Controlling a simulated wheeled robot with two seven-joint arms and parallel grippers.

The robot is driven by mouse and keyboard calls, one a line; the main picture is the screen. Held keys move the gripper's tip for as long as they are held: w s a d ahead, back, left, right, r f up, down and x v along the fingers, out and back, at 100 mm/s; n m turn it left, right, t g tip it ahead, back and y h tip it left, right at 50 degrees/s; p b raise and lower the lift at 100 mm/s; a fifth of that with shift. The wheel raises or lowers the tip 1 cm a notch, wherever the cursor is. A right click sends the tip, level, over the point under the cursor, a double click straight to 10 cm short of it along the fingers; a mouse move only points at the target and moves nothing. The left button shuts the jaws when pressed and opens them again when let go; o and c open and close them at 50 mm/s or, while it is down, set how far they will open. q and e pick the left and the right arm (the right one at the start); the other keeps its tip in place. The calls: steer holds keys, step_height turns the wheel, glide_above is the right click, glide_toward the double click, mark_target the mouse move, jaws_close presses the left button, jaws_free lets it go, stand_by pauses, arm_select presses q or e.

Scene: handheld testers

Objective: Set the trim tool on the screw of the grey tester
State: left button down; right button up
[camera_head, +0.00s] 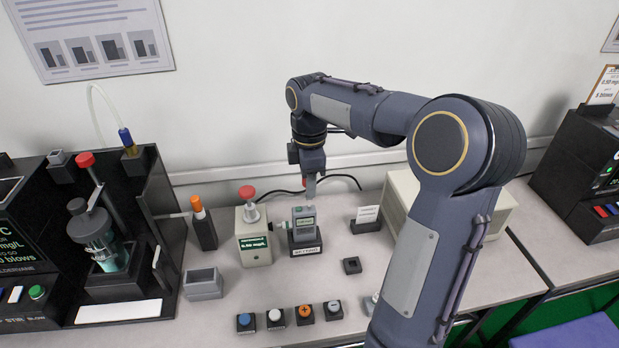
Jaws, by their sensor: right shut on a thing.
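The grey tester (304,220) stands upright in a black labelled stand (305,248) near the middle of the bench. It has a small greenish display on its front. Its screw is too small to make out. My right gripper (311,192) points down just above and behind the top of the tester and is shut. What it holds, most likely the trim tool, is almost wholly hidden; a small bit of red (304,183) shows beside the fingers. I cannot tell whether the tool touches the tester. My left gripper is out of view.
A beige box with a red knob (247,192) stands close left of the tester. An orange-capped stick (197,206) sits in a black holder. An empty black socket (352,265), a grey open box (203,284) and several buttons (304,313) are in front. A beige case (402,190) stands behind my arm.

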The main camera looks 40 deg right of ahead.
steer(key=shift+f+b, duration=0.75)
steer(key=shift+f, duration=0.85)
steer(key=o, duration=1)
steer(key=shift+r, duration=0.1)
step_height(320, 180, up, 7)
steer(key=p, duration=0.6)
steer(key=shift+p, duration=0.4)
